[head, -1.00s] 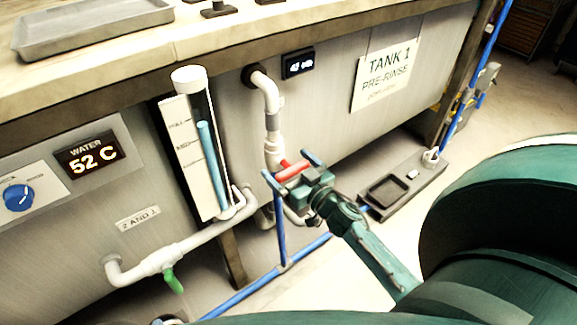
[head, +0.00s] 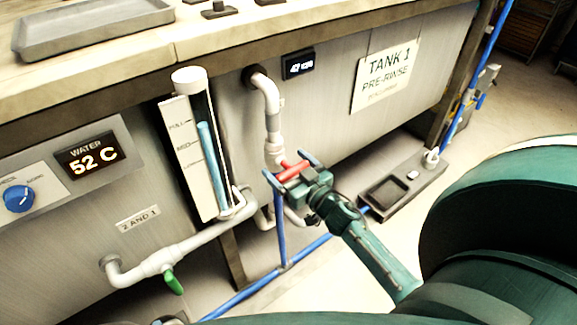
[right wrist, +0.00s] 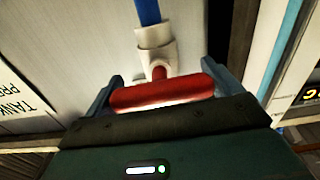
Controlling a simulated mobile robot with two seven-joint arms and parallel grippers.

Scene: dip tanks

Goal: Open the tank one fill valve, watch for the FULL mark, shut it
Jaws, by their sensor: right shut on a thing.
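My right gripper (head: 293,167) is shut on this handle, with a blue finger at each end. In the right wrist view the red handle (right wrist: 162,93) lies crosswise to the white fitting and blue pipe behind it. The sight gauge (head: 190,150) left of the pipe has FULL, MID and LOW marks. Its blue column (head: 211,160) reaches close to the FULL mark; I cannot tell if exactly level. My left gripper is not in view.
The sign TANK 1 PRE-RINSE (head: 386,75) and a small display (head: 298,64) are on the tank front. A green-handled valve (head: 173,281) hangs at lower left. A blue floor pipe (head: 245,290) runs below my gripper.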

